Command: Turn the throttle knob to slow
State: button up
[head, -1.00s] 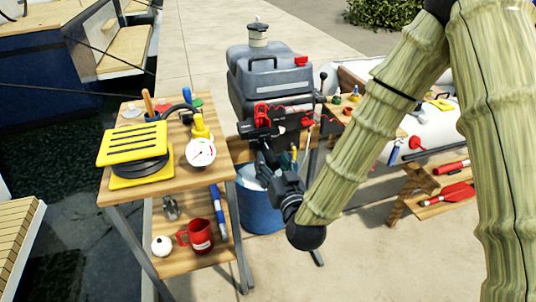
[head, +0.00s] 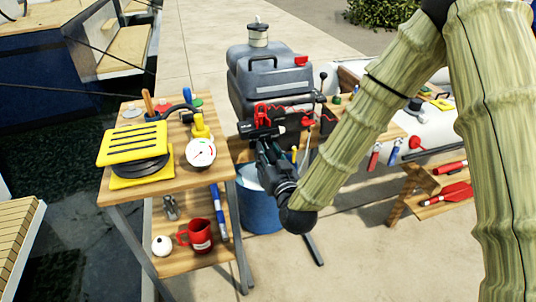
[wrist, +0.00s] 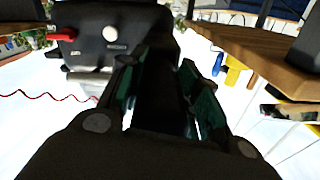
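A grey outboard motor (head: 268,82) stands on a wooden stand, with a red lever on its upper right. Below its body is a dark tiller section with red parts (head: 262,112) and a red knob (head: 307,121). I cannot tell for sure which part is the throttle knob. My gripper (head: 262,138) is at the dark tiller section, partly merged with it. In the wrist view the fingers of my gripper (wrist: 161,80) are apart, with green pads and a dark shape between them. The motor (wrist: 112,42) lies beyond them, with a pale round spot and a red lever.
A blue bucket (head: 258,208) stands below the motor. A right-hand bench holds red tools (head: 455,193). Open pavement lies in front.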

jog(key=shift+n, duration=0.3)
jog(key=n, duration=0.2)
jog(key=shift+n, duration=0.3)
jog(key=shift+d+n, duration=0.1)
jog(key=shift+n, duration=2.3)
jog(key=o, duration=1)
jog(key=shift+o, duration=0.2)
